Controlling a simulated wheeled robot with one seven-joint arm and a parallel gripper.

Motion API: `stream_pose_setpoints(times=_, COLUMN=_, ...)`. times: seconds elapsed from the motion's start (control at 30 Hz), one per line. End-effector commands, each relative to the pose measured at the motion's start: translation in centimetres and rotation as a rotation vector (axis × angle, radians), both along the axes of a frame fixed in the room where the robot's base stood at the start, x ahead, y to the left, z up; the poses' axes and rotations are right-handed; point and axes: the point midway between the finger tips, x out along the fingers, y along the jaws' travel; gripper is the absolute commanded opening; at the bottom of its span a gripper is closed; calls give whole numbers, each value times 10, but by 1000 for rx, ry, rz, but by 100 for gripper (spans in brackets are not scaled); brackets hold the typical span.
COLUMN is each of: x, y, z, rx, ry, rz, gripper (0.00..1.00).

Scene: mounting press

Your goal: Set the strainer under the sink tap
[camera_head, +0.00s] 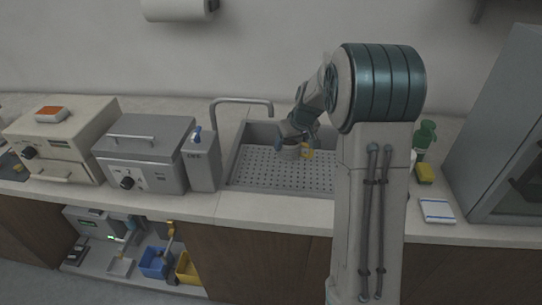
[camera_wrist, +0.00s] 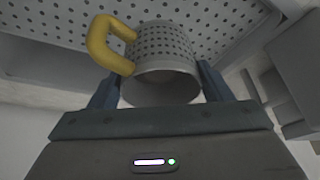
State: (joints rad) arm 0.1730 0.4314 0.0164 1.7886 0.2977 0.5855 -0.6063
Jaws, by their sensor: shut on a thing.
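The strainer (camera_wrist: 165,42) is a grey perforated cup with a yellow handle (camera_wrist: 106,44), between my gripper's two fingers (camera_wrist: 160,82) in the wrist view. My gripper is shut on it. In the head view my gripper (camera_head: 291,140) reaches into the sink (camera_head: 262,177), with the strainer (camera_head: 289,153) low over or on its perforated floor; I cannot tell whether it touches. The yellow handle shows just right of it. The tap (camera_head: 243,101) arches from the back left, its spout ending left of and behind my gripper. My arm hides the sink's right part.
A grey dispenser-like box (camera_head: 203,163) stands left of the sink, beside a grey machine (camera_head: 146,153) and a beige one (camera_head: 62,140). To the right are a green bottle (camera_head: 425,135), a yellow sponge (camera_head: 425,172) and a folded cloth (camera_head: 437,210). The sink's left floor is clear.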

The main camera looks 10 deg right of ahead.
Motion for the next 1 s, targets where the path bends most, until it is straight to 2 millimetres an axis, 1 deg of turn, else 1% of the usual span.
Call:
stream_pose_setpoints(times=0.03, x=5, y=13, z=-6, rx=0, ry=5, rz=5, gripper=48)
stream_pose_setpoints(times=0.1, x=11, y=27, z=-15, rx=0, ry=5, rz=6, gripper=48)
stream_pose_setpoints(times=0.2, x=19, y=43, z=-26, rx=-1, ry=3, rz=5, gripper=48)
stream_pose_setpoints(times=0.3, x=24, y=53, z=-33, rx=0, ry=1, rz=3, gripper=48)
stream_pose_setpoints(times=0.43, x=27, y=58, z=-40, rx=-1, ry=1, rz=2, gripper=48)
stream_pose_setpoints(times=0.6, x=26, y=59, z=-65, rx=1, ry=4, rz=2, gripper=48)
stream_pose_setpoints(times=0.7, x=26, y=59, z=-75, rx=0, ry=2, rz=4, gripper=48)
stream_pose_setpoints(times=1.0, x=27, y=59, z=-78, rx=0, ry=-1, rz=4, gripper=48)
